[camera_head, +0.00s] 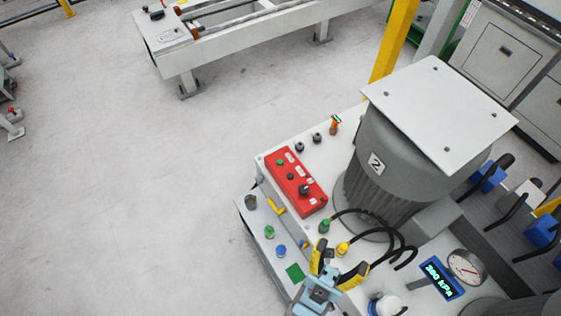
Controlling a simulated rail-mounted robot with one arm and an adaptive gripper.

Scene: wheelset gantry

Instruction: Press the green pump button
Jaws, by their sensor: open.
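A red control box (291,180) sits on the white pump bench, left of the big grey motor. It bears a small green button (280,162) at its far end, a black button (290,176) and a black-topped lever (305,189). A separate green knob (269,232) stands on the lower white ledge, beside a blue knob (281,251). No readable label tells which is the pump button. My gripper (337,260), with yellow-and-black fingers apart, is open and empty at the bottom centre, on the near side of the red box. It appears to touch none of these controls.
The grey motor marked 2 (376,163) stands tall at right. Black hoses (376,222) with green and yellow fittings curve close to my gripper. A pressure display (441,278) reads 360 kPa beside a dial gauge (467,266).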

